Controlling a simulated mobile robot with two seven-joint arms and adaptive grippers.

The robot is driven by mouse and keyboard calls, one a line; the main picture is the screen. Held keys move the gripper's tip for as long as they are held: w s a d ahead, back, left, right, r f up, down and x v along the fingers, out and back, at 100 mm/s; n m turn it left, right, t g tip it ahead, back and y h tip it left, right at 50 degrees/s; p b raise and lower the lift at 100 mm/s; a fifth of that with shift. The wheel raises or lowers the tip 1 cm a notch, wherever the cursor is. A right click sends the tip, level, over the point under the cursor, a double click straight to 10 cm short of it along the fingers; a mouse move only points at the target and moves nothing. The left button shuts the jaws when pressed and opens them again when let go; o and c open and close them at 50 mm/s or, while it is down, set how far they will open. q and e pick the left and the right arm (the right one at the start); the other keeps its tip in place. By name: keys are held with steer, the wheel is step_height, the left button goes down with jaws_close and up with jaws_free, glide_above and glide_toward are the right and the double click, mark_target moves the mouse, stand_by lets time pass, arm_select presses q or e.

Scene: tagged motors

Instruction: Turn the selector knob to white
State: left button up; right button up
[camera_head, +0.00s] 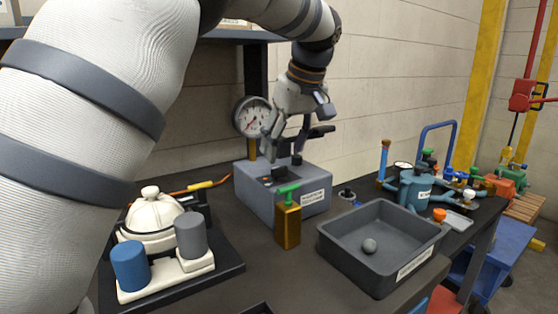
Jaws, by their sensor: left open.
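A grey box (258,194) with a white label (313,197) stands on the dark bench. A small dark knob-like part (279,172) sits on its top, but I cannot make out any colour marks or which way it points. My left gripper (285,153) comes down from above over the box, with its fingers spread and nothing seen between them. The fingers partly cover the back of the box top, and I cannot tell whether they touch it. My right gripper is not in view.
A brass block with a green handle (288,222) stands close in front of the box. A grey tray (340,262) holding a round grey object is to its right. A white lidded device (152,225) and blue and grey cylinders are at left. A round gauge (251,117) stands behind.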

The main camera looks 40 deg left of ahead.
mark_target(279, 167)
arm_select(q)
steer(key=x, duration=0.5)
steer(key=shift+w+f, duration=0.1)
steer(key=shift+f, duration=0.05)
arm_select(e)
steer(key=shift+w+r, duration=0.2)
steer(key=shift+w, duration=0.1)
arm_select(q)
steer(key=shift+c, duration=0.3)
steer(key=c, duration=1.1)
